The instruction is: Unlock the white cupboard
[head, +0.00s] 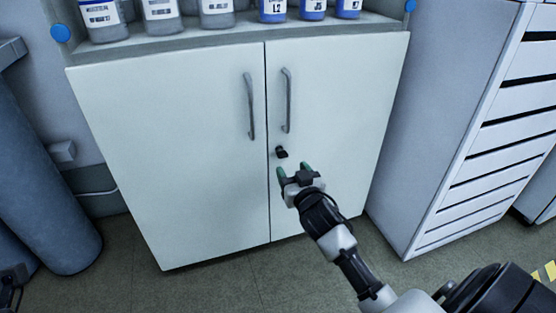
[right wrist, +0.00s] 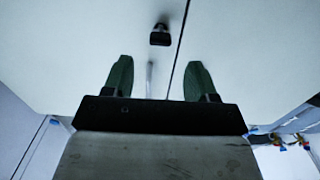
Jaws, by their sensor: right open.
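The white cupboard (head: 185,150) has two closed doors, each with a grey bar handle beside the centre seam. A small black lock knob or key (head: 282,152) sits on the right door, just below its handle (head: 288,100). It also shows in the right wrist view (right wrist: 159,35), ahead of the fingertips. My right gripper (head: 294,172) is open and empty, just below the lock and apart from it. Its green fingers (right wrist: 159,75) stand wide apart in the right wrist view. My left gripper is not in view.
Several labelled bottles (head: 217,12) stand on the shelf above the cupboard. A grey drawer cabinet (head: 435,110) stands close on the right. Blue-grey cylinders (head: 45,180) stand at the left. The floor (head: 215,285) in front of the doors is clear.

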